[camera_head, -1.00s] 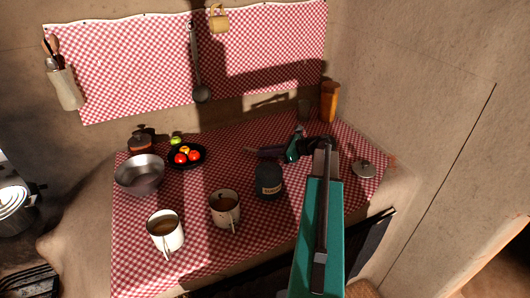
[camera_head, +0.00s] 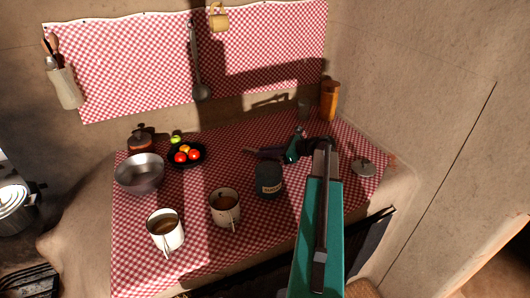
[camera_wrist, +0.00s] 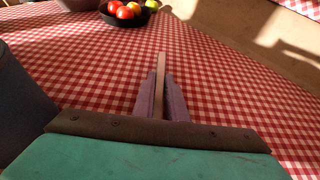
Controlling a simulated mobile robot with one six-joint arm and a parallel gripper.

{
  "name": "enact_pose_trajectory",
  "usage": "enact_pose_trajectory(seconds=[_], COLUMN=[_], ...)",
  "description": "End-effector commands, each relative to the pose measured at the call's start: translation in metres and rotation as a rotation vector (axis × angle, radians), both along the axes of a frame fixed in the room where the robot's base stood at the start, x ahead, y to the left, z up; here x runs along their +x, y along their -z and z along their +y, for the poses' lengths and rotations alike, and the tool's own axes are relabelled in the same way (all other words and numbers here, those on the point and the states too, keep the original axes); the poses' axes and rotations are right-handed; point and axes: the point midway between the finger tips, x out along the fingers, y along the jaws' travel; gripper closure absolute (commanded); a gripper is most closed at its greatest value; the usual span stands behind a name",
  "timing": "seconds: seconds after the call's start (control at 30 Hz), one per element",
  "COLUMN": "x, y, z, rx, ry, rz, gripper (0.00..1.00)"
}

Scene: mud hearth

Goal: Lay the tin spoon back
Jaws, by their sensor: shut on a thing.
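My gripper (camera_head: 264,153) is low over the checked cloth, behind the dark labelled jar. Its two purple fingers (camera_wrist: 160,98) are shut on a thin, flat, brownish strip, which I take to be the tin spoon (camera_wrist: 161,68). The strip points away from me, past the fingertips. In the head view only a short tip of the spoon (camera_head: 249,150) shows left of the fingers. Its bowl is not visible. I cannot tell whether the strip touches the cloth.
The dark jar (camera_head: 269,180) stands close in front of my gripper. Two filled mugs (camera_head: 225,209) (camera_head: 166,232), a metal bowl (camera_head: 140,178) and a black fruit dish (camera_head: 202,163) are to the left. A lid (camera_head: 363,168) lies right. Bare cloth lies between dish and gripper.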

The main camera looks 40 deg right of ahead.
Motion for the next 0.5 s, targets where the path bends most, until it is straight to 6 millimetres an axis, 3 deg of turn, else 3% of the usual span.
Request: enact_pose_trajectory(seconds=[0.27,0.3,0.4,0.5], x=[0.0001,0.0001,0.0001,0.0001], y=[0.0039,0.0042,0.0038,0.0038], z=[0.0001,0.0001,0.0001,0.0001], rx=[0.0,0.0,0.0,0.0], ry=[0.0,0.0,0.0,0.0], rz=[0.0,0.0,0.0,0.0], gripper=[1.0,0.87,0.7,0.66])
